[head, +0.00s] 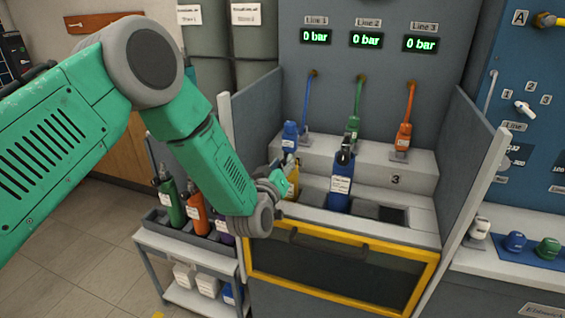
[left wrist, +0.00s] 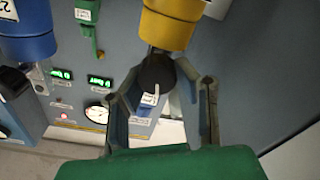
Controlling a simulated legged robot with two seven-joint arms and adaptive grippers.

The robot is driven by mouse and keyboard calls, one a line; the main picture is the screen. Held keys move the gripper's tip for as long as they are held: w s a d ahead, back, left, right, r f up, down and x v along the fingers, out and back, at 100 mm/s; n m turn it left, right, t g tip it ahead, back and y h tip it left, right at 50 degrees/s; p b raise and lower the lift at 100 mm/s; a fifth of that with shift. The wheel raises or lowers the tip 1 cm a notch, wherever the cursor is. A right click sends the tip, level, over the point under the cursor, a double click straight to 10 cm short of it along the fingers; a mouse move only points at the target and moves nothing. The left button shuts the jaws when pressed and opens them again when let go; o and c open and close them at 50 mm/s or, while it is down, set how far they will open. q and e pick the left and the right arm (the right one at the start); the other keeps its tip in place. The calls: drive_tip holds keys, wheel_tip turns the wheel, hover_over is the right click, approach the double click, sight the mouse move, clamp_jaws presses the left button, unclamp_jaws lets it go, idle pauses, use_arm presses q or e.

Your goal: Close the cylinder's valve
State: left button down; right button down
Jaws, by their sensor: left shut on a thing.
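A yellow cylinder (head: 293,188) stands in the left slot of the testbench, partly hidden by my left gripper (head: 281,180). In the left wrist view the yellow cylinder (left wrist: 170,24) has a round black valve knob (left wrist: 156,74) with a white label. My left gripper (left wrist: 163,100) has its two fingers on either side of this knob and is shut on it. The exact finger contact is hard to see. A blue cylinder (head: 341,187) with a black valve stands in the middle slot. My right gripper is in neither view.
The slot marked 3 (head: 392,215) looks empty. Side walls (head: 474,150) and a yellow-framed front door (head: 340,262) bound the bench. A cart (head: 190,243) with several cylinders stands at left. Three displays (head: 366,40) read 0 bar. Caps (head: 515,241) lie at right.

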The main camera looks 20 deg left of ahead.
use_arm(q)
drive_tip(key=shift+s+f+m, duration=0.1)
drive_tip(key=shift+f+m, duration=0.2)
drive_tip(key=shift+m, duration=0.4)
drive_tip(key=shift+s+f+m, duration=0.1)
drive_tip(key=shift+f+m, duration=0.2)
drive_tip(key=shift+m, duration=0.4)
drive_tip(key=c, duration=1.6)
unclamp_jaws()
drive_tip(key=o, duration=0.4)
drive_tip(key=shift+w+f, duration=0.15)
drive_tip(key=shift+w+a, duration=0.1)
drive_tip(key=shift+w, duration=0.15)
drive_tip(key=shift+s+r, duration=0.25)
drive_tip(key=shift+s, duration=0.05)
drive_tip(key=s, duration=1.1)
drive_tip(key=shift+s+f, duration=0.15)
drive_tip(key=shift+s, duration=0.05)
drive_tip(key=shift+a, duration=0.1)
